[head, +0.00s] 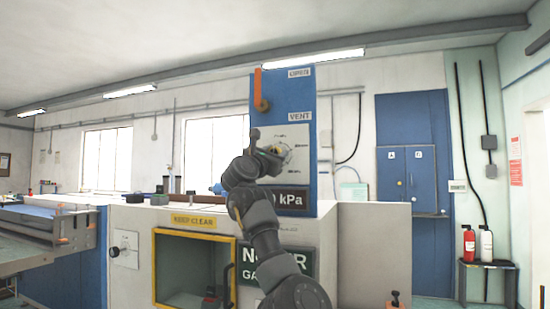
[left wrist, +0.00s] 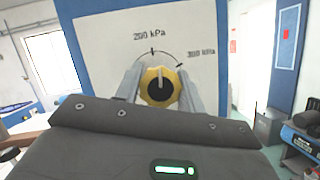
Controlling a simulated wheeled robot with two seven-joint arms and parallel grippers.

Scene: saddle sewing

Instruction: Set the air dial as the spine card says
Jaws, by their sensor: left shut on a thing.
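The air dial (left wrist: 161,87) is a yellow scalloped knob with a black centre and a pale pointer line, on a white panel marked 200 kPa and 300 kPa. In the left wrist view its pointer looks close to straight up, nearer the 200 kPa mark. My left gripper (left wrist: 158,90) is shut on the dial, one finger on each side. A dark kPa display (head: 291,197) below is partly hidden. I cannot see the spine card clearly.
An orange lever (head: 258,90) sits above the dial, by the VENT label (head: 299,117). A yellow-framed window (head: 155,270) under a KEEP CLEAR sign (head: 194,221) is in the white housing. A separate black knob (head: 115,251) is at left. Fire extinguishers (head: 469,243) stand at right.

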